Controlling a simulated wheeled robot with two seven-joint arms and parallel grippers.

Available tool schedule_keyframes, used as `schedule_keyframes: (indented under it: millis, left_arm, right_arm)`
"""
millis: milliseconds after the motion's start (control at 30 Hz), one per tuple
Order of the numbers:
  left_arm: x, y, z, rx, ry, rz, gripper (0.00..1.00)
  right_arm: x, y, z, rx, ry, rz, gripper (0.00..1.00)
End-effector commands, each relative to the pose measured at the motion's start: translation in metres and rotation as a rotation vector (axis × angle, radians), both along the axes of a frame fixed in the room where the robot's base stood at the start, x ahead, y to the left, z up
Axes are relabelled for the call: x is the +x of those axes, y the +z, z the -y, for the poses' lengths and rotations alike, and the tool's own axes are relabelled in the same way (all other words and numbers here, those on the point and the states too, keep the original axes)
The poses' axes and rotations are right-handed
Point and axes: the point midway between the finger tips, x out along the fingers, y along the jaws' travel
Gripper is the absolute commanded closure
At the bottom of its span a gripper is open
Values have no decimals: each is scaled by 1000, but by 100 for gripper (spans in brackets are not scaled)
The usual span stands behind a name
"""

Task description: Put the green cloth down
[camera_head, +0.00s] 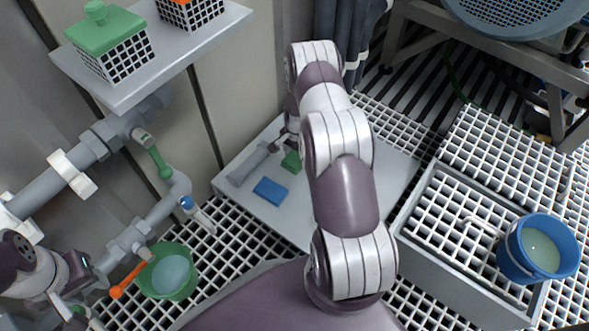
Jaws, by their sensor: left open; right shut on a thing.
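The green cloth (291,161) is a small green block-like piece at the far part of a pale grey board (230,186). My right gripper (287,146) is shut on it, partly hidden behind my own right arm. The cloth is at or just above the board; I cannot tell whether it touches. A blue cloth (270,191) lies flat on the board, nearer and to the left.
A green bucket (170,272) and pipes with an orange-handled valve (127,280) are at lower left. A blue bucket (538,248) stands right on a grating. The board's right side looks clear.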

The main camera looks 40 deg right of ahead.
Motion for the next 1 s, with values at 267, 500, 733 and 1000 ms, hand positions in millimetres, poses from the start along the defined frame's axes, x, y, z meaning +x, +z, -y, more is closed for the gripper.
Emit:
schedule_keyframes:
  millis: [267,500,733,1000]
  left_arm:
    - [0,-37,0,0,0,1,57]
    - [0,-39,0,0,0,1,57]
    - [0,-40,0,0,0,1,57]
    - [0,-40,0,0,0,1,57]
  right_arm:
    - [9,-40,-3,1,1,-1,68]
    - [9,-44,-3,0,2,0,68]
    - [9,-47,-3,0,2,0,22]
    - [9,-46,-2,0,2,0,10]
